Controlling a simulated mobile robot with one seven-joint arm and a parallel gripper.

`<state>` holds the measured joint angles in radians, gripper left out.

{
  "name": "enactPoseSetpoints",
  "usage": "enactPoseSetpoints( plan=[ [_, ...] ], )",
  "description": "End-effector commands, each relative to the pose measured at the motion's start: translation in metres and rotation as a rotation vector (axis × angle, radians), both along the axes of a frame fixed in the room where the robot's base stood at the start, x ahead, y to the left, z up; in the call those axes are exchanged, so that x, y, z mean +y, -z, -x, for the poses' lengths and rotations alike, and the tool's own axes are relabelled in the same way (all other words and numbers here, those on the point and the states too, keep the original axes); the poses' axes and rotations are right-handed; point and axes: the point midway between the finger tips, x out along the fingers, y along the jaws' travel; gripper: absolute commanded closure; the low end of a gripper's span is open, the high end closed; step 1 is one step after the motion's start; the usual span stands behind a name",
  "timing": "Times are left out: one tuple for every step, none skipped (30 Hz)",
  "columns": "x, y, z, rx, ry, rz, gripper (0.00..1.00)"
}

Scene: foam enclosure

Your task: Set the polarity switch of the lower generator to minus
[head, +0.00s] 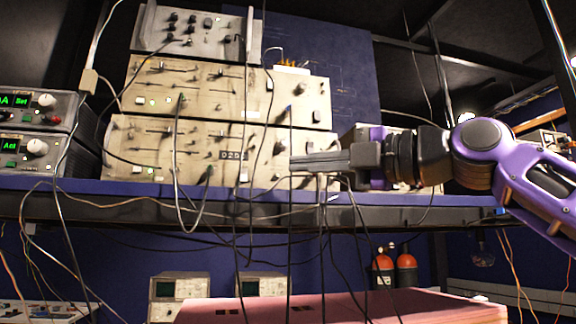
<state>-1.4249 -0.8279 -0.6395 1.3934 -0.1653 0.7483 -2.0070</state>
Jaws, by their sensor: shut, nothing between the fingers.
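The lower generator (148,145) is a beige panel with knobs, lit green buttons and a small display, standing on the blue shelf. A similar upper generator (215,92) sits directly on top of it. My gripper (293,163) reaches in from the right, pointing left, with its fingers shut and empty. The fingertips show in front of the lower generator's right part and cover some of it. I cannot tell whether they touch the panel. The polarity switch cannot be made out at this size, nor can its setting.
Several loose cables (178,185) hang in front of the panels and shelf edge (130,208). A grey unit (190,28) tops the stack. Two grey devices with green displays (38,146) stand at left. Below are a pink foam block (350,306) and red cylinders (383,268).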

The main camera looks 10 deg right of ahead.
Motion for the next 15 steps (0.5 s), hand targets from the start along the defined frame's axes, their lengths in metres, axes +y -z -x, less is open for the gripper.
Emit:
enactPoseSetpoints(
  plan=[
    [0.008, -0.001, -0.006, 0.002, -0.002, 0.004, 1.00],
    [0.012, -0.001, -0.010, 0.001, -0.001, 0.004, 1.00],
    [0.018, -0.003, -0.015, 0.001, -0.003, 0.003, 1.00],
    [0.023, -0.003, -0.020, 0.001, -0.002, 0.005, 1.00],
    [0.027, -0.003, -0.025, 0.002, -0.002, 0.005, 1.00],
    [0.034, -0.005, -0.031, 0.001, -0.002, 0.005, 1.00],
    [0.038, -0.005, -0.036, 0.001, -0.002, 0.005, 1.00],
    [0.044, -0.005, -0.040, 0.002, -0.003, 0.005, 1.00],
    [0.050, -0.007, -0.046, 0.001, -0.002, 0.005, 1.00],
    [0.054, -0.007, -0.051, 0.002, -0.003, 0.004, 1.00],
    [0.059, -0.008, -0.055, 0.002, -0.004, 0.004, 1.00],
    [0.064, -0.009, -0.061, 0.001, -0.003, 0.003, 1.00],
    [0.065, -0.010, -0.065, 0.001, -0.003, 0.000, 1.00],
    [0.063, -0.011, -0.071, 0.001, -0.002, -0.001, 1.00],
    [0.063, -0.012, -0.076, 0.001, -0.003, -0.001, 1.00]
  ],
)
